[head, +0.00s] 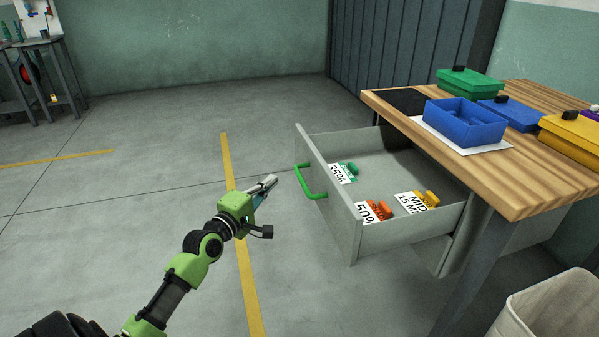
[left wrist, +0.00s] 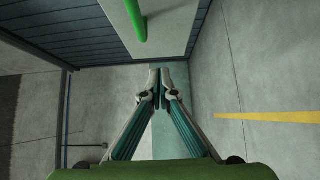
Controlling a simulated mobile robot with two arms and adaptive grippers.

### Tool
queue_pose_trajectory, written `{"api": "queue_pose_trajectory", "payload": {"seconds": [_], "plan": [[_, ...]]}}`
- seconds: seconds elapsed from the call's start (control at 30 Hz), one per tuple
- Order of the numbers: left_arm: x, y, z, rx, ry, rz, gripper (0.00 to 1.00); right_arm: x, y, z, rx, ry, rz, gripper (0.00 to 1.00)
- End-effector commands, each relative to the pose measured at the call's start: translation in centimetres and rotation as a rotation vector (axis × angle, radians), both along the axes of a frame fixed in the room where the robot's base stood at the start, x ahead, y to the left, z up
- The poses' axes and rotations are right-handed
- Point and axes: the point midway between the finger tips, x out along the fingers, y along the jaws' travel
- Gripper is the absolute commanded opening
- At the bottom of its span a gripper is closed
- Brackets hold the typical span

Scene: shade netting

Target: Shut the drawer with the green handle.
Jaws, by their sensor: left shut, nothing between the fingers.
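The grey drawer (head: 347,223) is pulled well out from under the wooden workbench. Its green handle (head: 309,182) is on the front panel, which faces left. The handle also shows at the top of the left wrist view (left wrist: 139,22), with the drawer front (left wrist: 170,30) behind it. My left gripper (head: 270,181) is shut and empty. It is just left of the handle and apart from it, with its fingers pointing towards the drawer front. In the left wrist view its fingertips (left wrist: 155,72) meet below the handle. My right gripper is not in view.
Inside the drawer are white printed cards (head: 410,203) with green, orange and yellow items. On the workbench (head: 477,180) stand a blue open box (head: 464,125) and lidded green, blue and yellow boxes. A pale bin (head: 550,310) stands at the lower right. The floor left of the drawer is clear.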

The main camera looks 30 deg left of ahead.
Motion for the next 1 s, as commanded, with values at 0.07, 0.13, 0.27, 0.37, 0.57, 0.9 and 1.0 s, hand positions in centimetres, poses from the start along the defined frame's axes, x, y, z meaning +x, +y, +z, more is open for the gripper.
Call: {"api": "queue_pose_trajectory", "payload": {"seconds": [0.07,0.13,0.27,0.37,0.57,0.9,1.0], "plan": [[1.5,0.1,-0.1,-0.001,-0.003,0.0,0.0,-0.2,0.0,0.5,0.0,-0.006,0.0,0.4],[2.6,0.2,-0.1,0.0,-0.002,0.0,0.0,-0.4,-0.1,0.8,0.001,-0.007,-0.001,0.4],[4.8,0.4,-0.1,0.001,-0.001,0.0,0.0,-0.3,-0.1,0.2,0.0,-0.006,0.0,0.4],[6.4,0.5,-0.2,0.001,-0.001,0.0,0.0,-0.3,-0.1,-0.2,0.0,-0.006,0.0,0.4],[8.9,-1.0,0.0,-0.002,-0.001,-0.001,0.0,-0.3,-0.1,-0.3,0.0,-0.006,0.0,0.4],[10.1,-2.1,-0.2,0.002,0.003,0.0,0.0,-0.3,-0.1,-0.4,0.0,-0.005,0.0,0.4],[10.1,-2.1,-0.2,0.002,0.003,0.0,0.0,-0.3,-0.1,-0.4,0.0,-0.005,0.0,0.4]]}}
